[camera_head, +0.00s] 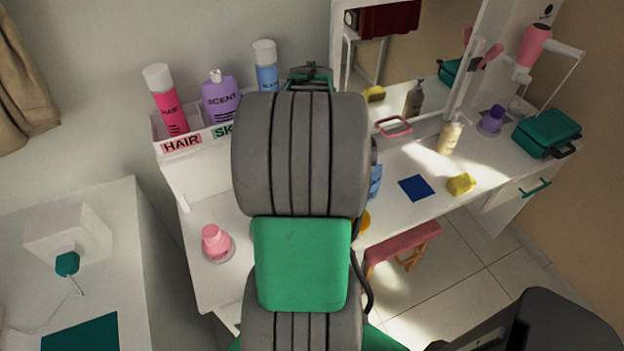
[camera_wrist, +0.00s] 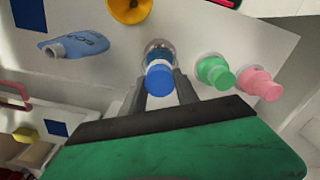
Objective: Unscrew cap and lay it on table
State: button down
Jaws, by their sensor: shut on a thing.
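In the wrist view my gripper (camera_wrist: 162,84) is shut on a blue cap (camera_wrist: 160,78), one finger at each side. The cap has a rounded blue top and a pale band, and a darker blue part and a round clear base show beyond it. I cannot tell whether the cap is loose from what is under it. A light blue bottle (camera_wrist: 88,43) marked BODY lies on its side on the white table (camera_wrist: 215,30), its neck toward the left. Part of it shows in the head view (camera_head: 376,182). My arm hides the gripper and cap in the head view.
Green (camera_wrist: 215,72) and pink (camera_wrist: 258,83) pieces stand close right of the gripper; a yellow funnel-like piece (camera_wrist: 130,10) is beyond. In the head view, a blue square (camera_head: 416,188), yellow sponge (camera_head: 461,184), pump bottle (camera_head: 450,136) and teal case (camera_head: 547,134) sit at right.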

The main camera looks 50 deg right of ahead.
jog(key=c, duration=0.8)
grip_release()
jog(key=shift+c, duration=0.2)
jog(key=shift+c, duration=0.4)
jog(key=m, duration=0.4)
jog(key=shift+p, duration=0.3)
jog(key=m, duration=0.8)
jog(key=shift+p, duration=0.4)
jog(key=m, duration=0.5)
